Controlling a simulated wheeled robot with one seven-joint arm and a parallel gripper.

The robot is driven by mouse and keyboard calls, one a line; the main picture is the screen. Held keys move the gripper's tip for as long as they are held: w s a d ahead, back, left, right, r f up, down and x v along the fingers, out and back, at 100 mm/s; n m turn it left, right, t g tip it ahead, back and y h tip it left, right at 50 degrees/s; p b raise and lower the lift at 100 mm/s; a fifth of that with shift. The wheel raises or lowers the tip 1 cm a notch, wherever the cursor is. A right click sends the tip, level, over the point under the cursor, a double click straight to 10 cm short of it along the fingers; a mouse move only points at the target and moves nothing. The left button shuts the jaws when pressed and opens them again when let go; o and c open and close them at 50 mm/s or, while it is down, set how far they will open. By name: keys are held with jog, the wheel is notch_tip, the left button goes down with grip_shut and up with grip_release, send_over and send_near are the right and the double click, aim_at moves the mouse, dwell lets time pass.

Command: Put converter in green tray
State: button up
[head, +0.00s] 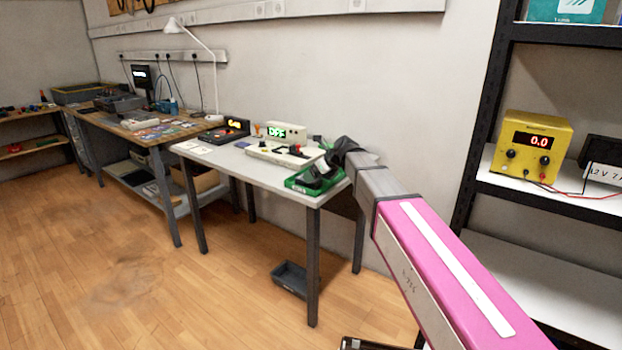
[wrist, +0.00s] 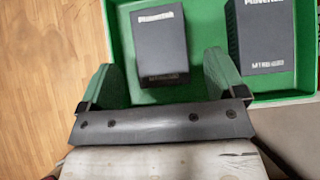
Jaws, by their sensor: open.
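The green tray (head: 300,184) stands at the right front corner of the white table in the head view. In the wrist view the green tray (wrist: 118,42) holds two dark grey boxes with white lettering. The left box (wrist: 160,45) looks like a converter and lies over the tray floor near its left wall. A second similar box (wrist: 262,35) is to its right. My gripper (wrist: 160,82) is open, its fingers apart on either side of the left box's near end, with no visible contact. In the head view my gripper (head: 324,168) is over the tray, partly hiding its contents.
The white table (head: 215,158) also carries a device with a green display (head: 287,131) and a black unit with an orange display (head: 234,126). A shelf with a yellow power supply (head: 531,147) stands right. A grey bin (head: 290,278) is on the floor under the table.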

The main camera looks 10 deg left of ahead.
jog(key=v, duration=0.8)
jog(key=s+d+f+n+g+h, duration=0.1)
jog(key=s+d+f+n+h, duration=0.15)
jog(key=d+f+n, duration=0.5)
jog(key=s+d+f+n+h, duration=0.2)
jog(key=s+d+f+n, duration=0.15)
jog(key=d+f, duration=0.85)
jog(key=s+d+f+n+g+h, duration=0.1)
jog(key=s+d+f+n+h, duration=0.1)
jog(key=s+d+f+n, duration=0.3)
jog(key=s+d+f+n+g+h, duration=0.1)
jog(key=s+d+f+n, duration=0.5)
jog(key=s+d, duration=0.3)
jog(key=d, duration=0.3)
jog(key=shift+d+f+g+h, duration=0.3)
jog(key=shift+d+f+h, duration=0.05)
jog(key=shift+d+f, duration=0.05)
